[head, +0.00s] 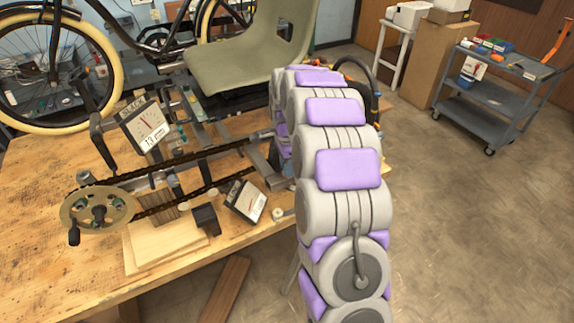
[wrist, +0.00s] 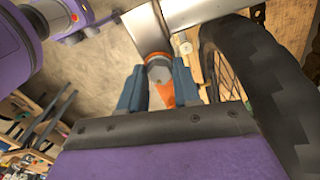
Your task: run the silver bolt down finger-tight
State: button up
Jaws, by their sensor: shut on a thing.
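In the wrist view my gripper (wrist: 156,92) has its two blue-grey fingers on either side of an orange-and-grey round piece (wrist: 160,72) and is shut on it. The piece sits right under a silver metal frame tube (wrist: 150,28), and its upper end is close to or against the tube. I cannot tell whether the silver bolt is part of this piece; its threads are not visible. A small round pale bolt-like head (wrist: 185,47) shows on the frame to the right. In the head view my own arm hides the gripper and the held piece.
A black tyre (wrist: 275,100) stands close on the right of my gripper. Floor at right is clear before a grey cart (head: 500,90).

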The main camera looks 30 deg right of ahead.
jog(key=shift+w+m, duration=0.1)
jog(key=shift+m, duration=0.5)
jog(key=shift+m+p, duration=0.3)
jog(key=shift+m, duration=0.6)
jog(key=shift+m+p, duration=0.3)
jog(key=shift+m, duration=0.5)
jog(key=shift+r, duration=0.1)
jog(key=shift+m+p, duration=0.4)
jog(key=shift+m, duration=0.5)
